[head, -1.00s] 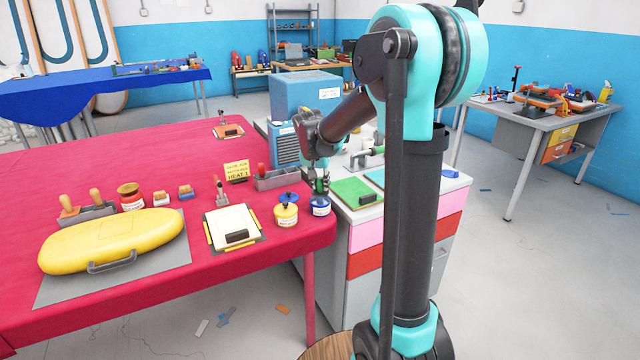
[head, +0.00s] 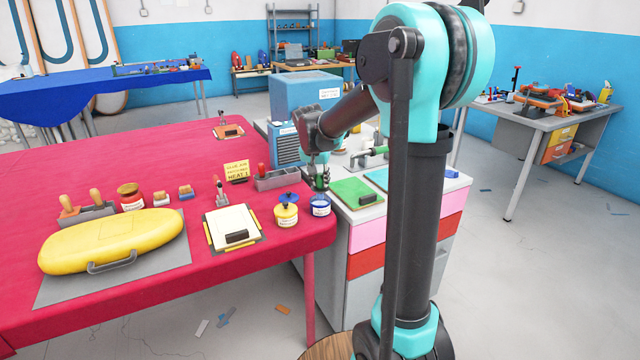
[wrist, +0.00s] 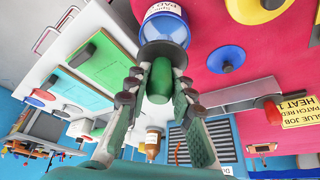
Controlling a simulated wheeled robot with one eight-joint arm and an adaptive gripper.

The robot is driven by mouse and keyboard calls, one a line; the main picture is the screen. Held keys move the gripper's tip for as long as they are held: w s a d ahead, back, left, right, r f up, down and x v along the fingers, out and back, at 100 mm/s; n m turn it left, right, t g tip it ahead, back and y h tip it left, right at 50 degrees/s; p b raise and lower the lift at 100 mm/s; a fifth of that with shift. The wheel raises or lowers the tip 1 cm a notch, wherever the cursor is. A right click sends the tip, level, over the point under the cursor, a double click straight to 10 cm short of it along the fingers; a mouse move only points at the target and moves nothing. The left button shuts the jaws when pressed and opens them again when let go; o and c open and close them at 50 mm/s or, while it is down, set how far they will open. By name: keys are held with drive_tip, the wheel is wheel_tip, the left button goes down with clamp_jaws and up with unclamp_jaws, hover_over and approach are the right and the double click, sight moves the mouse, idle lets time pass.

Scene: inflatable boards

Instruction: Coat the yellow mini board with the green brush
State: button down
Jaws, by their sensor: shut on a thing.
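A large yellow inflatable board (head: 113,240) with a grey handle lies on a grey mat at the left of the red table. I take it to be the yellow mini board. My gripper (head: 319,182) is over the table's right corner, just above the blue-labelled pot (head: 320,207). It is shut on the green brush (wrist: 161,80), whose green handle shows between the fingers in the wrist view. A dark disc (wrist: 163,53) sits at the handle's end, partly in front of the pot. The bristles are hidden, and I cannot tell whether they are inside the pot.
A yellow pot (head: 286,213) stands close left of the blue-labelled pot. A pale pad with yellow edges (head: 222,216) lies farther left. A grey tray (head: 277,180) and a yellow sign (head: 237,170) stand behind. A cabinet with a green board (head: 350,186) adjoins the table's right.

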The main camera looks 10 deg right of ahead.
drive_tip(key=shift+r, duration=2.7)
